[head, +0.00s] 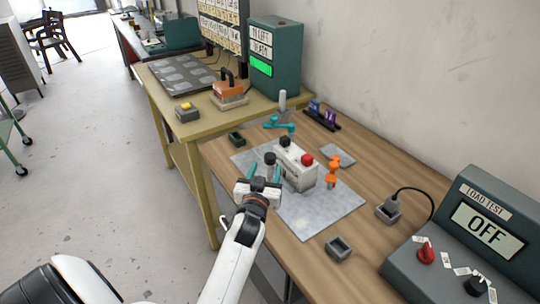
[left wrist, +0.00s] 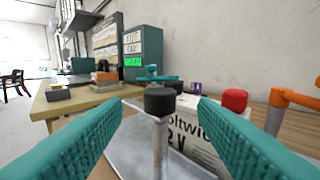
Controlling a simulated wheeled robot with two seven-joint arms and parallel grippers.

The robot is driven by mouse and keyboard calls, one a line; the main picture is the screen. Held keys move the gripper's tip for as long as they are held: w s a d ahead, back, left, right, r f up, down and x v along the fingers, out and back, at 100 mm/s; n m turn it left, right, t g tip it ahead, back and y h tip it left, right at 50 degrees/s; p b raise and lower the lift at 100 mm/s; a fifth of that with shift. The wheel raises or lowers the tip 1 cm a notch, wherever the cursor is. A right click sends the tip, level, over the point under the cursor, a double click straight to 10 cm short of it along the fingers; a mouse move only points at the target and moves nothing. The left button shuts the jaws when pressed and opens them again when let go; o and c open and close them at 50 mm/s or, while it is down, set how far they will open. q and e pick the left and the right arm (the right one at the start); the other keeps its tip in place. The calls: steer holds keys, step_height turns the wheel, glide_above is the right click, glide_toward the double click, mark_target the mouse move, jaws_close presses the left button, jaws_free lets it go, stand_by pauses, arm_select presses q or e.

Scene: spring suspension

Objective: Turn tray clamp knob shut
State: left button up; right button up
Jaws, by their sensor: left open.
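The tray clamp knob (head: 269,158) is a black cap on a thin metal post beside a white battery box (head: 296,168). In the left wrist view the black knob (left wrist: 160,101) is centred, upright on its post, in front of the box's lettered side. My left gripper (head: 266,166) is open, with one teal finger to each side of the knob. A gap shows between the knob and each finger, and I cannot tell whether it lies fully between the tips. The box carries a red terminal cap (head: 307,160) and a black one (head: 285,141). My right gripper is not in view.
A grey mottled sheet (head: 325,212) lies under the box. An orange clamp (head: 333,170) and a teal clamp (head: 279,125) stand close by.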

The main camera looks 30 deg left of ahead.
mark_target(269, 161)
arm_select(q)
steer(key=x, duration=0.6)
steer(key=shift+w+a+p, duration=0.1)
steer(key=shift+w+p, duration=0.15)
steer(key=shift+p, duration=0.05)
jaws_close()
